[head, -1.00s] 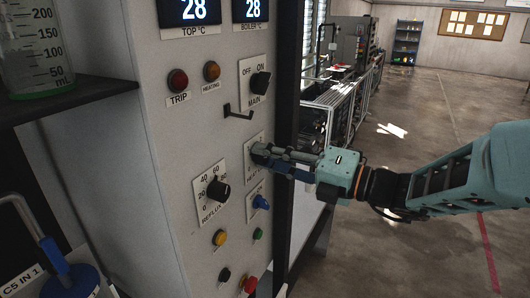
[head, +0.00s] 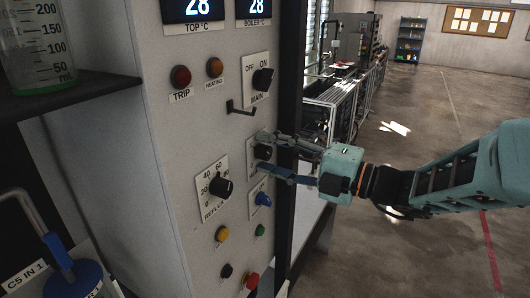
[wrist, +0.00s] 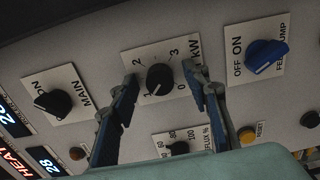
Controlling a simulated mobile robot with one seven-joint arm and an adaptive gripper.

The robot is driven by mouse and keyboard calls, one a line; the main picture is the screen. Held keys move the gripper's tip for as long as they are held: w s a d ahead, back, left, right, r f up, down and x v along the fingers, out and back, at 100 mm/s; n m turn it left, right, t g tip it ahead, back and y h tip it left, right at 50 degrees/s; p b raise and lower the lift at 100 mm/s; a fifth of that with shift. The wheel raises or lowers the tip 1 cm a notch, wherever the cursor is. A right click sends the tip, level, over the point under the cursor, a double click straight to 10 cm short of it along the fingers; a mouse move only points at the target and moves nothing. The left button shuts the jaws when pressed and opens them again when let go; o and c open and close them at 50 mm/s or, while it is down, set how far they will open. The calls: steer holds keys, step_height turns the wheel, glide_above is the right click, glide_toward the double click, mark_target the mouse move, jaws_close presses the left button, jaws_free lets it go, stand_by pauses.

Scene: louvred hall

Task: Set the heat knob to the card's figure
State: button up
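The heat knob (head: 263,152) is black, on a white plate marked kW with figures 0 to 3. In the wrist view the knob (wrist: 160,78) sits between my two fingers, and its pale mark seems to point near the 1. My gripper (head: 267,153) is open, one finger above the knob and one below it in the head view. In the wrist view the gripper (wrist: 160,82) has clear gaps on both sides of the knob. I cannot make out a card with a heat figure in either view.
Near the heat knob are the main switch (head: 263,79), a hook (head: 240,110), the reflux knob (head: 220,187) and the blue feed pump switch (head: 262,199). Small coloured buttons sit lower. A shelf with a beaker (head: 36,48) juts out at left. Floor at right is clear.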

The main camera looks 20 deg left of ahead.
steer(key=d, duration=0.7)
steer(key=shift+s, duration=0.3)
steer(key=shift+d, duration=0.1)
steer(key=s+d, duration=0.1)
steer(key=d, duration=1)
steer(key=shift+d, duration=0.4)
steer(key=shift+f, duration=0.1)
stand_by(0.4)
